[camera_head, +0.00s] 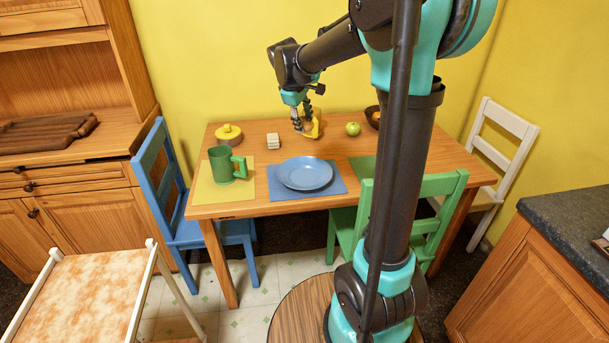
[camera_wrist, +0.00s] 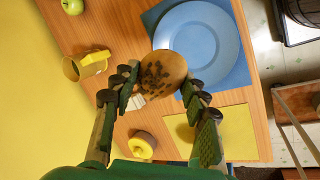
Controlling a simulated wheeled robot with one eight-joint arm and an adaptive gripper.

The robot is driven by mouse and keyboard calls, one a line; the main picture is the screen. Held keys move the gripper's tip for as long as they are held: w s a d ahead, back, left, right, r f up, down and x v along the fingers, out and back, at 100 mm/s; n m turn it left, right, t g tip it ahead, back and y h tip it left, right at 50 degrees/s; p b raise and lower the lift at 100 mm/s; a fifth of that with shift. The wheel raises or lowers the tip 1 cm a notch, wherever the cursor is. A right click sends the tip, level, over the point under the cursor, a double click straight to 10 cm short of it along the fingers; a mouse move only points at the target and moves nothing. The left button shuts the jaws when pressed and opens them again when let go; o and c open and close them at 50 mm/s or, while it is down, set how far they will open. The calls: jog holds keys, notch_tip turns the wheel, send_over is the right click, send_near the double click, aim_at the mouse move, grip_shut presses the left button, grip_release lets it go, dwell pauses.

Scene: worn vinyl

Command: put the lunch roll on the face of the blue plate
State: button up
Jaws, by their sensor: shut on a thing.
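The lunch roll, a round brown bun with dark specks (camera_wrist: 163,72), is between the fingertips of my gripper (camera_wrist: 160,88) in the wrist view. My gripper is shut on it. In the head view my gripper (camera_head: 303,124) is over the back middle of the table, and the roll cannot be made out clearly there. The blue plate (camera_head: 305,173) lies face up and empty on a blue mat (camera_head: 338,186) at the table's front edge. The plate also shows in the wrist view (camera_wrist: 202,45), beside the roll and to its upper right.
A yellow mug (camera_head: 314,128) stands close by my gripper. A green mug (camera_head: 226,165) on a yellow mat (camera_head: 206,191), a pale block (camera_head: 273,141) and a yellow-lidded pot (camera_head: 229,134) are left of it. A green apple (camera_head: 353,129) and a bowl (camera_head: 373,116) are right.

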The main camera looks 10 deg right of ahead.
notch_tip(320, 180, down, 20)
jog(key=shift+r, duration=0.25)
jog(key=shift+f, duration=0.1)
jog(key=o, duration=1.1)
jog(key=v, duration=1.2)
jog(key=s+d+f+m+y, duration=0.1)
jog(key=s+d+f+m, duration=0.1)
jog(key=s, duration=0.6)
jog(key=s+d+f+m+y, duration=0.1)
jog(key=s+d+f+m, duration=0.2)
jog(key=s, duration=0.6)
jog(key=s+d+f+m+y, duration=0.1)
jog(key=s+d+f+m, duration=0.1)
jog(key=s+m, duration=0.3)
jog(key=shift+s+d+f, duration=0.1)
jog(key=shift+s+f, duration=0.15)
jog(key=shift+s, duration=0.35)
jog(key=shift+s+d+f, duration=0.1)
jog(key=shift+s+f, duration=0.15)
jog(key=shift+s, duration=0.4)
jog(key=shift+s+d+f, duration=0.1)
jog(key=shift+s+f, duration=0.1)
jog(key=shift+s, duration=0.4)
